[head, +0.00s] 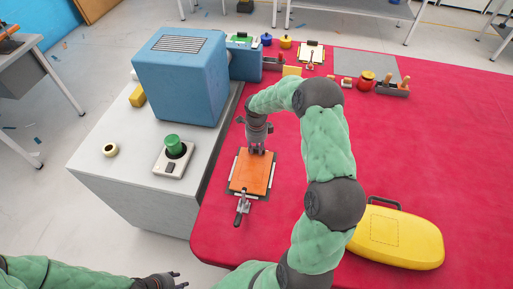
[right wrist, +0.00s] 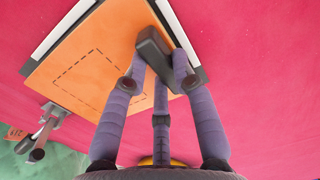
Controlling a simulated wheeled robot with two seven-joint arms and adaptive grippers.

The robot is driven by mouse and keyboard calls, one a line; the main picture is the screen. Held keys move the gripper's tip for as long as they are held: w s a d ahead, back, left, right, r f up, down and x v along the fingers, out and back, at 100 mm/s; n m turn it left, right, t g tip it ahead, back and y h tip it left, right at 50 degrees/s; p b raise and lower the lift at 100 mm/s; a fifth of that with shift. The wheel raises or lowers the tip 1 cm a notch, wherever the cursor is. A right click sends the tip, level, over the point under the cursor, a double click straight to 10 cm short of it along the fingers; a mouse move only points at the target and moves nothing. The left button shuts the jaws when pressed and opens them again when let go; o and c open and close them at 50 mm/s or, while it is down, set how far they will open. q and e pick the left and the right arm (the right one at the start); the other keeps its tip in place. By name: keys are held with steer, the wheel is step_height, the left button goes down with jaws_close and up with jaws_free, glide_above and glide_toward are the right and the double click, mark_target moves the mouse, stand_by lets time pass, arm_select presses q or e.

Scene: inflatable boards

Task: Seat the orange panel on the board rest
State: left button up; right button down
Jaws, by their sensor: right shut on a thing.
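The orange panel (head: 250,175) lies over the board rest (head: 231,188), whose white strips and dark corners show around its edges. I cannot tell whether the panel touches the rest all over. In the right wrist view the panel (right wrist: 90,75) has a dashed outline, and the rest (right wrist: 70,28) shows along its edge. My right gripper (head: 257,151) is shut on the panel's dark grip block at its far end; its fingers (right wrist: 160,65) close around that block. My left gripper (head: 178,279) is at the bottom edge, partly cut off, fingers apart and empty.
A metal toggle clamp (head: 242,206) stands at the near end of the rest. A blue machine (head: 180,78) and a green-button box (head: 174,155) are on the grey cabinet to the left. A yellow case (head: 400,238) lies right of my right arm. The red table (head: 440,150) is clear at right.

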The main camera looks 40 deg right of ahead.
steer(key=shift+f+b, duration=0.4)
steer(key=shift+b, duration=0.2)
stand_by(1.5)
steer(key=shift+c, duration=2.2)
jaws_free()
steer(key=shift+r, duration=0.1)
steer(key=shift+r+p, duration=1.55)
steer(key=shift+r, duration=1.35)
